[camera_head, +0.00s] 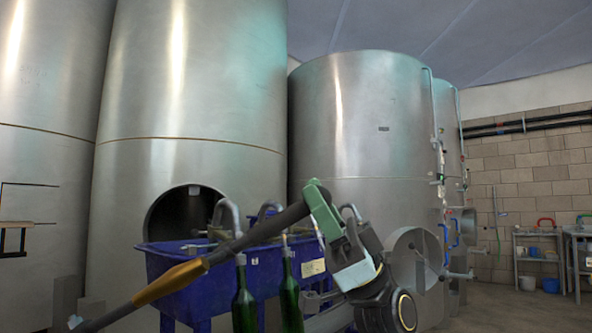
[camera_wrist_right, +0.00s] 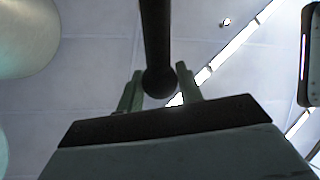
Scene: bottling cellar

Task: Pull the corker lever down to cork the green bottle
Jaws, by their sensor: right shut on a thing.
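The corker lever (camera_head: 240,241) is a long dark bar with a gold-brown section near its lower left. It slants from the bottom left up to the right. My right gripper (camera_head: 314,205) has its green fingers shut around the lever's upper right end. In the right wrist view, the lever (camera_wrist_right: 157,40) runs between the two fingers of the gripper (camera_wrist_right: 160,75), its rounded end near the palm. One green bottle (camera_head: 244,308) stands upright below the lever, and a second green bottle (camera_head: 290,303) stands to its right. The bottles' bases are out of frame. My left gripper is not in view.
A blue trough (camera_head: 178,305) with curved metal pipes stands behind the bottles. Large steel tanks (camera_head: 200,90) fill the background. Shelves (camera_head: 540,262) with buckets stand at the far right by the block wall. Open floor lies at the lower right.

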